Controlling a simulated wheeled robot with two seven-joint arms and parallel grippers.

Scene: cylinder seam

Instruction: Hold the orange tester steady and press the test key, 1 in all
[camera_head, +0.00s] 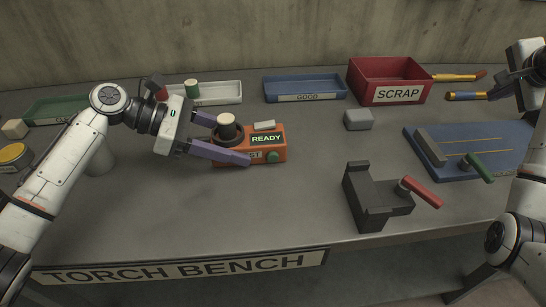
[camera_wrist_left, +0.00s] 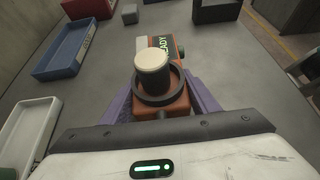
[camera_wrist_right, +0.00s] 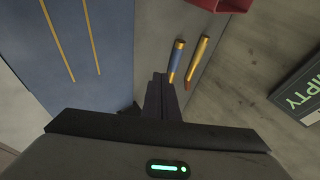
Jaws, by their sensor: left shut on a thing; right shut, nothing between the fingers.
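The orange tester (camera_head: 280,143) sits on the bench left of centre, its display lit with READY. A green round key (camera_head: 273,157) is on its front beside a partly hidden label ending in ST. A dark cylinder with a cream top (camera_head: 227,127) stands in a dark ring at the tester's left end; it also shows in the left wrist view (camera_wrist_left: 153,70). My left gripper (camera_head: 245,143) is shut on the tester, purple fingers along its two sides. My right gripper (camera_wrist_right: 160,82) is shut and empty, above the bench's right side, far from the tester.
A black block fixture (camera_head: 370,200) with a red handle stands front centre-right. A blue board (camera_head: 470,150) lies at right. A red SCRAP bin (camera_head: 390,82), a blue GOOD tray (camera_head: 305,90) and a white tray (camera_head: 220,92) line the back. Bench before the tester is clear.

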